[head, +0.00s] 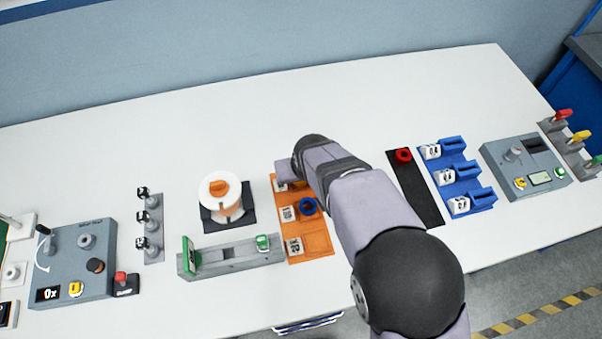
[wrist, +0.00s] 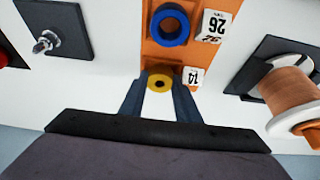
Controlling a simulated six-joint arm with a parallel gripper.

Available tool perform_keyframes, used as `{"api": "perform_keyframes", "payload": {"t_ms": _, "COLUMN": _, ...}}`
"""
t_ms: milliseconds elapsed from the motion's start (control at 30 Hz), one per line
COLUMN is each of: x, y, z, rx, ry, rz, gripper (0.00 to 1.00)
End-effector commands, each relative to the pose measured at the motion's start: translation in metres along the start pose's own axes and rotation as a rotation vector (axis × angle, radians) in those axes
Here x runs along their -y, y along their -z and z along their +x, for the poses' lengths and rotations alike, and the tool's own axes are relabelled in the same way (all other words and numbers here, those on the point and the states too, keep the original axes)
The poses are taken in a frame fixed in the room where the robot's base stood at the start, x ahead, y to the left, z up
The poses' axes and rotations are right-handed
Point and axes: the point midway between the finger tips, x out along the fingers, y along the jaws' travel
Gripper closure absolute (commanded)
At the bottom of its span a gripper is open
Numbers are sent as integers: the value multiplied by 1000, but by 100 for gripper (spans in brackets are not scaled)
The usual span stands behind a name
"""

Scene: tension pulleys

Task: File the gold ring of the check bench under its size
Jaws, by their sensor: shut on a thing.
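The gold ring (wrist: 160,83) is between the fingertips of my gripper (wrist: 161,80) in the wrist view, and the jaws are shut on it. It is at the end section of the orange board (wrist: 154,52), beside a white block marked 14 (wrist: 193,77). I cannot tell whether the ring touches the board. A blue ring (wrist: 170,25) lies in the neighbouring section, beside a block marked 26 (wrist: 214,26). In the head view my arm hides the gold ring and part of the orange board (head: 316,244); the blue ring (head: 307,206) shows there.
A copper-coloured spool (wrist: 290,90) stands close to the gripper in the wrist view. In the head view a red ring (head: 403,156) lies on a black strip (head: 419,195), beside a blue rack (head: 470,175). A grey slide fixture (head: 228,256) stands left of the orange board. The table behind is clear.

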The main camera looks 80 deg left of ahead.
Motion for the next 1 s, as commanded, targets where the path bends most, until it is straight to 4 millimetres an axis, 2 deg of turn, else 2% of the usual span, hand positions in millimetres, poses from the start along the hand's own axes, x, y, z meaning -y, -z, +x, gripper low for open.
{"api": "perform_keyframes", "payload": {"t_ms": 267, "x": 0, "y": -3, "z": 5, "rx": 2, "ry": 0, "rz": 0, "gripper": 98}}
{"api": "perform_keyframes", "payload": {"t_ms": 300, "x": 0, "y": -2, "z": 4, "rx": 2, "ry": 0, "rz": 0, "gripper": 61}}
{"api": "perform_keyframes", "payload": {"t_ms": 367, "x": 0, "y": -3, "z": 4, "rx": 3, "ry": 0, "rz": 0, "gripper": 49}}
{"api": "perform_keyframes", "payload": {"t_ms": 800, "x": 3, "y": -6, "z": 7, "rx": 11, "ry": 2, "rz": -2, "gripper": 49}}
{"api": "perform_keyframes", "payload": {"t_ms": 833, "x": 3, "y": -7, "z": 7, "rx": 12, "ry": 3, "rz": -2, "gripper": 51}}
{"api": "perform_keyframes", "payload": {"t_ms": 867, "x": 3, "y": -7, "z": 7, "rx": 13, "ry": 3, "rz": -2, "gripper": 48}}
{"api": "perform_keyframes", "payload": {"t_ms": 1000, "x": 3, "y": -8, "z": 8, "rx": 15, "ry": 3, "rz": -3, "gripper": 47}}
